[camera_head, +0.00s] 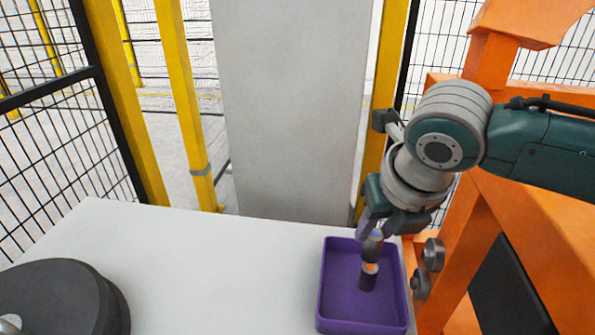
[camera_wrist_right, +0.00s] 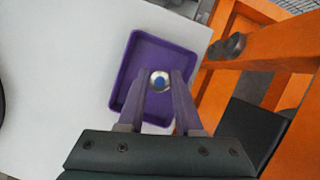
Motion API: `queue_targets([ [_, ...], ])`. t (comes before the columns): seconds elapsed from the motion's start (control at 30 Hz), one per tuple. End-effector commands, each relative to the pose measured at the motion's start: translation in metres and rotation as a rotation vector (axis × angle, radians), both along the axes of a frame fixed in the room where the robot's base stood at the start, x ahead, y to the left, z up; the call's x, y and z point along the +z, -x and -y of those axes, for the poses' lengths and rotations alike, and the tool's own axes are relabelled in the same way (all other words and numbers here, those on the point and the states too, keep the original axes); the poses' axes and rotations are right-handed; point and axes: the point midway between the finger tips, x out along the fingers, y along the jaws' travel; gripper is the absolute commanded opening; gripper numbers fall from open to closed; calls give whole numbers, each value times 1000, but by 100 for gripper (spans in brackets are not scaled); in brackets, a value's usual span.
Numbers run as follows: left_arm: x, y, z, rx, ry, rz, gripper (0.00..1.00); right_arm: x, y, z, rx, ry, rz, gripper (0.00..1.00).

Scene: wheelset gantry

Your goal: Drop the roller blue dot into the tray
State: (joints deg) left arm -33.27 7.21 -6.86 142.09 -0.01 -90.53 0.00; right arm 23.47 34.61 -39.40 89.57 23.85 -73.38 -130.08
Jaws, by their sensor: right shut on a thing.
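The roller (camera_head: 369,269) is a slim upright cylinder with a grey upper part, an orange band and a dark lower part. The blue dot (camera_wrist_right: 159,82) is on its top end in the right wrist view. My right gripper (camera_head: 373,238) points down and is shut on the roller near its top, with a finger on each side. The purple tray (camera_head: 343,325) is shallow and open, and the roller is over its inside. I cannot tell whether the roller's lower end touches the tray floor. My left gripper is not in view.
The tray is on a white table (camera_head: 225,270). A dark round object (camera_head: 60,300) is at the table's left front. An orange frame (camera_head: 470,250) with grey round knobs (camera_head: 433,254) stands close at the tray's right. A grey column (camera_head: 295,110) stands behind the table.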

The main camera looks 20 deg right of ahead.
Motion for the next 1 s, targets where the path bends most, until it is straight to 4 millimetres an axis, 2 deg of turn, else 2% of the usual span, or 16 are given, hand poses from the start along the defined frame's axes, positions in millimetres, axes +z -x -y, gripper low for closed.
queue_targets([
  [0.17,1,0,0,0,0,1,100,2,0,0,0,-1,1,0],
  [0.2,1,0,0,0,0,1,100,2,0,0,-1,-1,1,38],
  [0.47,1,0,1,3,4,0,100,1,0,0,-1,0,0,67],
  [0.77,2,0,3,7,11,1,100,3,1,0,-1,-1,-1,69],
  [0.87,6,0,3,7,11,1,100,13,4,-1,-1,-1,0,69],
  [1.0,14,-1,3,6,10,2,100,38,13,-3,2,2,3,69],
])
